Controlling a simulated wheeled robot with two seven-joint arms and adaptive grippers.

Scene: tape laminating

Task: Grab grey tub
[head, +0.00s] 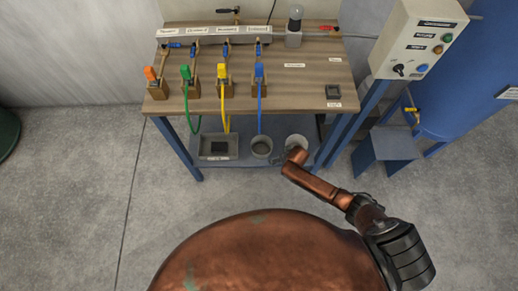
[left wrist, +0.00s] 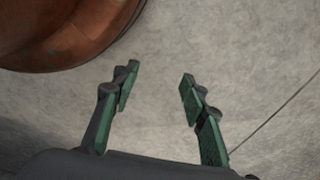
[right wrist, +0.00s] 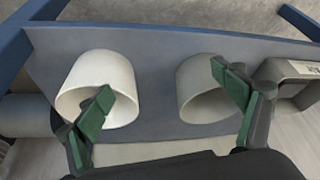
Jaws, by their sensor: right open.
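The grey tub (head: 261,148) stands on the lower shelf under the workbench, left of a white tub (head: 297,141). In the right wrist view the grey tub (right wrist: 200,98) is at centre right and the white tub (right wrist: 103,70) at left. My right gripper (right wrist: 160,85) is open and empty. One finger overlaps the white tub's mouth and the other overlaps the grey tub's right side; I cannot tell whether either touches. My left gripper (left wrist: 160,75) is open and empty above the floor; it does not show in the head view.
The blue-grey shelf (right wrist: 155,75) also holds a grey tray (head: 217,147) beside the grey tub. The bench top (head: 300,85) hangs above, with blue legs (head: 183,150) at the sides. Green, yellow and blue hoses hang down. A control box (head: 420,40) stands right.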

